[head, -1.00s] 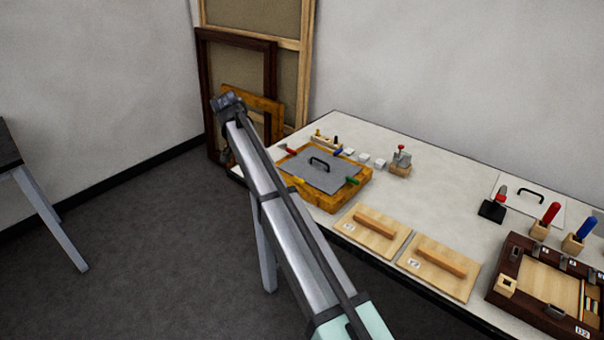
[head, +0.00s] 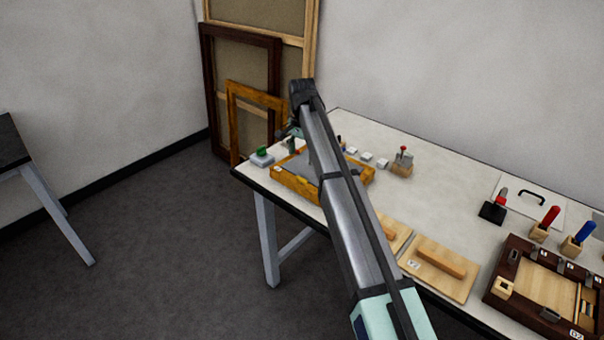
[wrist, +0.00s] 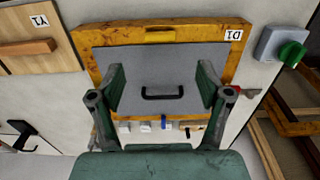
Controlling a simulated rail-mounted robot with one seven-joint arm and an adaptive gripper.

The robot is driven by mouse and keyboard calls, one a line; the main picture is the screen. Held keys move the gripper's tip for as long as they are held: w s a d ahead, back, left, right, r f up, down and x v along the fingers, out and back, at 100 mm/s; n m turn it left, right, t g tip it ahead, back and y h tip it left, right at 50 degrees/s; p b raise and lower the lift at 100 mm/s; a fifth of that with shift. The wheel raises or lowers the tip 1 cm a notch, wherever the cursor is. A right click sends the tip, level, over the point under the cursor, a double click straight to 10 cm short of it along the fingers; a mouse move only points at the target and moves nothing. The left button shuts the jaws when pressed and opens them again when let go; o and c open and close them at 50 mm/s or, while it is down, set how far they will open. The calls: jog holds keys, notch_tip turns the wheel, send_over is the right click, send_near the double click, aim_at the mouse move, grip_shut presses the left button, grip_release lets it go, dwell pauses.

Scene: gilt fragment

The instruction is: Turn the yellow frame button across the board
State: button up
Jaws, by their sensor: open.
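The orange-yellow frame, labelled D1 (wrist: 88,48), surrounds a grey board (wrist: 185,57) with a black handle (wrist: 162,96). A yellow button (wrist: 160,36) seems to sit on the frame's upper side in the wrist view; its colour nearly matches the frame, so its angle is hard to tell. A blue button (wrist: 166,122) shows at the lower side and a red one (wrist: 238,92) at the right. My gripper (wrist: 161,78) is open and empty above the board, fingers either side of the handle. In the head view my arm covers much of the frame (head: 298,187).
A grey box with a green knob (wrist: 291,53) stands by the frame's labelled corner. A wooden panel Y1 (wrist: 40,40) lies on the other side. Small white blocks (head: 367,156) and a red-topped tool (head: 403,162) are on the bench behind. Empty frames (head: 240,105) lean on the wall.

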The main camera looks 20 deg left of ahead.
aim_at(302, 178)
notch_tip(302, 178, down, 9)
jog(key=shift+f+p, duration=0.15)
jog(key=shift+p, duration=0.9)
jog(key=c, duration=1.2)
